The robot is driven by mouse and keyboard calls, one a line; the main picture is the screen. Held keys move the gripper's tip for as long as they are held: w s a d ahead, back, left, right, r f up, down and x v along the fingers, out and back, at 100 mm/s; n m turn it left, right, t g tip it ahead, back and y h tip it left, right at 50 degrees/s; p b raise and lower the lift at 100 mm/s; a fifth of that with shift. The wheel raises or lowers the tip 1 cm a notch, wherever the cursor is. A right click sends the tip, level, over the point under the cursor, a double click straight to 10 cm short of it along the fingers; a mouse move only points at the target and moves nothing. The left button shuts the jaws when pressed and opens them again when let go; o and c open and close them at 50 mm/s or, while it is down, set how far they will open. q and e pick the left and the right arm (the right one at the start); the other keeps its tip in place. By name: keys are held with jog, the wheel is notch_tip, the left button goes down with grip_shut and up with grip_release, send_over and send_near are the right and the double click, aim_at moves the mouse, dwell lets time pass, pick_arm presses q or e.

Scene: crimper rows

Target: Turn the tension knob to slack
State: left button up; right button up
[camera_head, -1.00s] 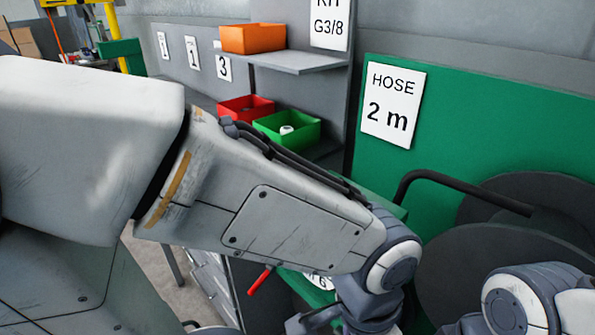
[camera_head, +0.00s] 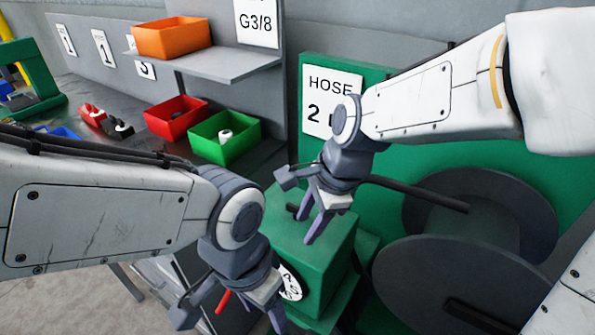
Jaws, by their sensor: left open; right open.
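A green box-shaped machine (camera_head: 325,255) stands in the middle of the head view. A white round dial with black marks (camera_head: 291,283) is on its front, partly hidden by my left gripper. A small dark part (camera_head: 293,209) shows on its top; I cannot tell whether this is the tension knob. My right gripper (camera_head: 304,214) is open above the top of the green machine, pointing down. My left gripper (camera_head: 228,312) is open in front of the machine. A red lever (camera_head: 223,301) shows between its fingers; I cannot tell if they touch it.
Black hose reels (camera_head: 455,285) stand at the right, before a green panel with a hose sign (camera_head: 320,85). Red (camera_head: 175,118) and green (camera_head: 238,145) bins sit on the bench, with an orange bin (camera_head: 172,38) on the shelf above.

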aim_at(297, 207)
jog(key=w+d+r+m+t+p, duration=0.1)
jog(key=w+d+r+m+p, duration=0.15)
jog(key=w+r+m, duration=0.55)
jog(key=a+f, duration=0.1)
jog(key=f, duration=0.3)
jog(key=w+a+f+m, duration=0.1)
jog(key=f, duration=0.3)
jog(key=a+f+m, duration=0.1)
jog(key=a+f, duration=0.1)
jog(key=f, duration=0.3)
jog(key=shift+w+y, duration=0.2)
jog(key=shift+y, duration=0.1)
pick_arm(q)
notch_tip(297, 207, up, 3)
jog(key=shift+r, duration=0.15)
pick_arm(e)
grip_shut()
